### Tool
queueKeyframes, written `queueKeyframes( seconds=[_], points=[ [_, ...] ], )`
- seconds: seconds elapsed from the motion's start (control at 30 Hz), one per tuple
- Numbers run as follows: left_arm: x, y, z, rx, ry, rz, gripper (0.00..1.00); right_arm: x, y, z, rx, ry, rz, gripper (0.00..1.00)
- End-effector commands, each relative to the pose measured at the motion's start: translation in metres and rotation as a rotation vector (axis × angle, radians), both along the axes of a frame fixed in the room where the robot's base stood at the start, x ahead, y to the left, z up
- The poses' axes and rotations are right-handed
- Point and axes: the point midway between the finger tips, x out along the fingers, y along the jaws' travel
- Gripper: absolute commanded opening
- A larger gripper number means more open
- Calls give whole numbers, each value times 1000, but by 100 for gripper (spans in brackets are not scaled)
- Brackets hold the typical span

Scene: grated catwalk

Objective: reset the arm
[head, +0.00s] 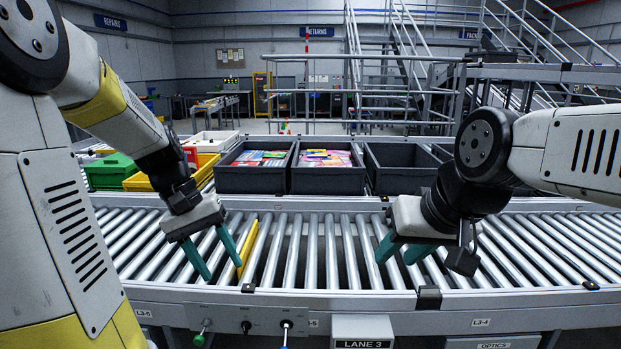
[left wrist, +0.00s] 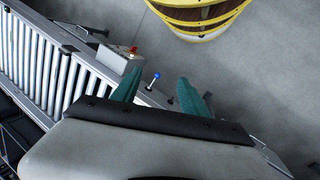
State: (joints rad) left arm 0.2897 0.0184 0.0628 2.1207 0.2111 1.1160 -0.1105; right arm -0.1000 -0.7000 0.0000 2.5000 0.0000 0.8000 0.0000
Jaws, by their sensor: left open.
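My left gripper (head: 223,272) hangs over the near part of the roller conveyor (head: 330,290), its two teal fingers spread and nothing between them. In the left wrist view its fingers (left wrist: 157,88) also stand apart and empty, with a blue-topped lever (left wrist: 156,76) beyond them. My right gripper (head: 395,262) is over the rollers right of centre, fingers pointing down to the left. A gap shows between its fingers and I see nothing held.
A yellow strip (head: 248,248) lies along the rollers beside my left fingers. Behind stand a green crate (head: 112,172), a yellow crate (head: 150,183), two dark totes with colourful contents (head: 250,180) (head: 328,181) and another dark tote (head: 400,181). Control levers (head: 287,325) stick out in front.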

Motion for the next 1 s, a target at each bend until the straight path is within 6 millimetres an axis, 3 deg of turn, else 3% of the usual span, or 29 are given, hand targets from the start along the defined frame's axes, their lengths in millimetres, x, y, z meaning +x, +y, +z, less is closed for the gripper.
queueKeyframes(
  seconds=[0.03,0.2,0.4,0.6,1.0],
  points=[
    [-9,-8,15,39,-67,-24,52,0,0,0,0,0,0,36],
    [-38,-24,47,141,-274,-79,52,0,0,0,0,0,0,36],
    [-70,-37,72,206,-509,-127,52,0,0,0,0,0,0,36],
    [-86,-42,82,225,-643,-150,52,0,0,0,0,0,0,36],
    [-88,-43,83,226,-665,-153,52,0,0,0,0,0,0,36]
  ],
)
